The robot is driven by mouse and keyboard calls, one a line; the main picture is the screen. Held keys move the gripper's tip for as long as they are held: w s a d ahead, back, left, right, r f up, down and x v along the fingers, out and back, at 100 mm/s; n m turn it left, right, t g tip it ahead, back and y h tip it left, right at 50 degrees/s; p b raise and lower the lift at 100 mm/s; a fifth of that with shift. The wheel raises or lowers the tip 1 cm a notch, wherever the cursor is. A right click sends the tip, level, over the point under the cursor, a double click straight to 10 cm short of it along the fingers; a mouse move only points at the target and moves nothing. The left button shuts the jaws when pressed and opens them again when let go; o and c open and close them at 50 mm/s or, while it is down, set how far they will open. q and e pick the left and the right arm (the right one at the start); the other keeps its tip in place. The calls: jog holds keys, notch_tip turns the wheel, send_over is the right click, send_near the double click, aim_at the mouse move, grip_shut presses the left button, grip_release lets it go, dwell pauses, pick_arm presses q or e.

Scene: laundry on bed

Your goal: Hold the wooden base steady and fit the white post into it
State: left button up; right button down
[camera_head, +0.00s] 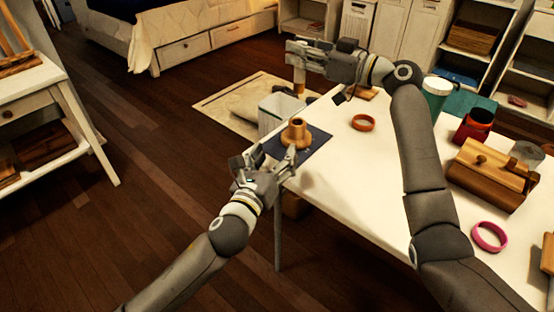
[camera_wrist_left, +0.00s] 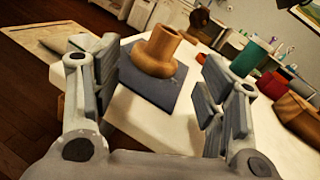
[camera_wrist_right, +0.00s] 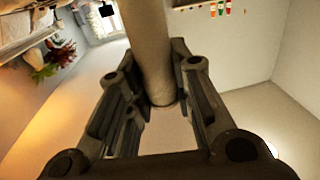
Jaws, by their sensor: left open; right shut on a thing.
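The wooden base (camera_head: 296,134) is a round, flared piece with a raised collar, standing upright on a dark blue mat (camera_head: 318,146) at the table's near left corner. My left gripper (camera_head: 264,160) is open just in front of it. In the left wrist view the base (camera_wrist_left: 156,52) lies beyond and between the spread fingers, apparently untouched. My right gripper (camera_head: 297,52) is raised behind and above the base, shut on the post (camera_head: 299,75). The post hangs roughly upright, pale with a tan lower end. In the right wrist view the post (camera_wrist_right: 147,45) runs between the fingers.
A white bin (camera_head: 279,112) stands beyond the table's left edge. The table's middle is clear.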

aim_at(294, 132)
pick_arm(q)
jog(key=w+d+m, duration=0.1)
jog(key=w, duration=0.2)
jog(key=w+d+m, duration=0.1)
jog(key=w+d, duration=0.1)
jog(key=w, duration=0.2)
jog(key=w+d+m, duration=0.1)
jog(key=w, duration=0.2)
jog(key=shift+w+d+f, duration=0.2)
jog(key=shift+w+f, duration=0.05)
jog(key=shift+w, duration=0.15)
jog(key=c, duration=1.1)
jog(key=shift+c, duration=0.3)
